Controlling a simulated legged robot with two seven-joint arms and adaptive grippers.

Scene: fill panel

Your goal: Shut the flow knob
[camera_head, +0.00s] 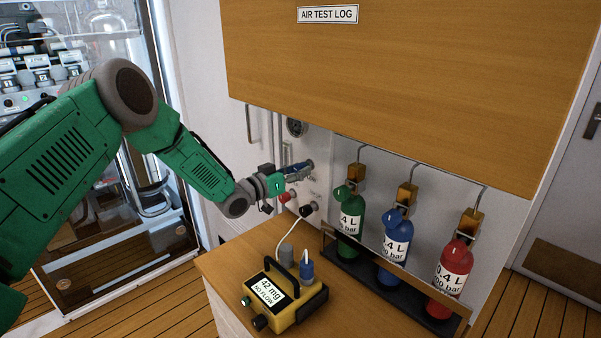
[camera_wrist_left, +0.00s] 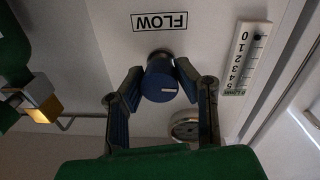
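The flow knob (camera_wrist_left: 161,82) is a blue cylinder with a white mark on its face. It sits on the white panel by an upside-down FLOW label (camera_wrist_left: 159,21) in the left wrist view. The two fingers of my left gripper (camera_wrist_left: 160,84) are on either side of the knob and appear to press against it. In the head view my left gripper (camera_head: 300,170) reaches the panel from the left and mostly hides the knob. My right gripper is in neither view.
A scale marked 0 to 5 (camera_wrist_left: 244,60) and a round gauge (camera_wrist_left: 186,129) are near the knob. Below are red (camera_head: 286,197) and black (camera_head: 307,210) fittings. A yellow meter (camera_head: 285,302) reads "42 mg NO FLOW". Green (camera_head: 350,225), blue (camera_head: 396,245) and red (camera_head: 452,280) bottles stand right.

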